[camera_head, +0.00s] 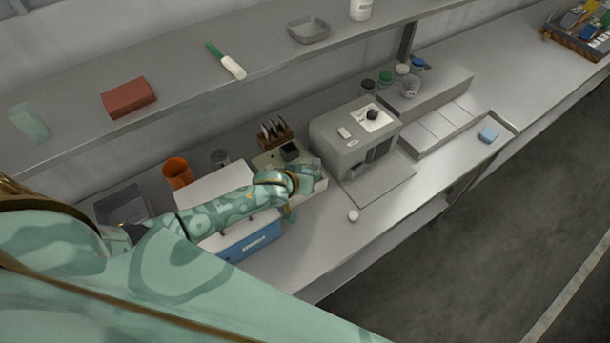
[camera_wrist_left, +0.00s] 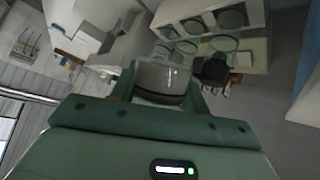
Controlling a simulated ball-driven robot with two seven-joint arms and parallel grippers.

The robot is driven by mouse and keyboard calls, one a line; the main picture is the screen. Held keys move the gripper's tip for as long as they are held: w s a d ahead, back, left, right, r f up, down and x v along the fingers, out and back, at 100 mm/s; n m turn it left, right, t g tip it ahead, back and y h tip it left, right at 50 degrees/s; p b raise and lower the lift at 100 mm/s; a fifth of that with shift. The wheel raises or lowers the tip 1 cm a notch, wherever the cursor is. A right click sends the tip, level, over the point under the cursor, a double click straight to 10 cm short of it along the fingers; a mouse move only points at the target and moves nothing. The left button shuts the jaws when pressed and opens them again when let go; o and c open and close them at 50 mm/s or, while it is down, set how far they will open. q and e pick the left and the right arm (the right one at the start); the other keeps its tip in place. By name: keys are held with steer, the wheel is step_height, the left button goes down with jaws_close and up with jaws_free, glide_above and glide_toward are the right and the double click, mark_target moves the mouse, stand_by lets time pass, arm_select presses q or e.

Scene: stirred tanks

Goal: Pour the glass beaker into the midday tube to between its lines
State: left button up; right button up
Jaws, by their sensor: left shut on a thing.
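My left gripper (camera_wrist_left: 158,92) is shut on the clear glass beaker (camera_wrist_left: 163,78), which sits between its fingers in the left wrist view. In the head view the left gripper (camera_head: 308,174) is over the bench, by a pale cream rack (camera_head: 266,160), and the beaker is barely visible there. In the wrist view a pale rack with several round glass mouths (camera_wrist_left: 231,18) lies just beyond the beaker. I cannot tell which one is the midday tube, and its lines are not visible. I cannot make out the liquid level. My right gripper is not in view.
A grey machine (camera_head: 349,143) stands right of the gripper. A blue-fronted white box (camera_head: 250,243) lies under my left arm. An orange cup (camera_head: 177,172) and a wooden holder (camera_head: 271,135) stand behind. A small white cap (camera_head: 353,215) lies near the front edge.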

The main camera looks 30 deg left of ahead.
arm_select(q)
steer(key=shift+s+r, duration=0.1)
stand_by(0.3)
steer(key=shift+g+h+p, duration=0.3)
steer(key=shift+g+p, duration=0.1)
steer(key=shift+p, duration=0.05)
steer(key=shift+r+g, duration=0.1)
steer(key=shift+g, duration=0.3)
steer(key=shift+s+n+h, duration=0.1)
steer(key=shift+n+h, duration=0.2)
steer(key=shift+s+d+g, duration=0.1)
steer(key=shift+g, duration=0.5)
steer(key=shift+h, duration=0.3)
steer(key=shift+s+g+b, duration=0.1)
steer(key=shift+g+b, duration=0.3)
steer(key=shift+d+n+g+h+b, duration=0.1)
steer(key=shift+n+g+h+b, duration=0.2)
steer(key=shift+b, duration=0.2)
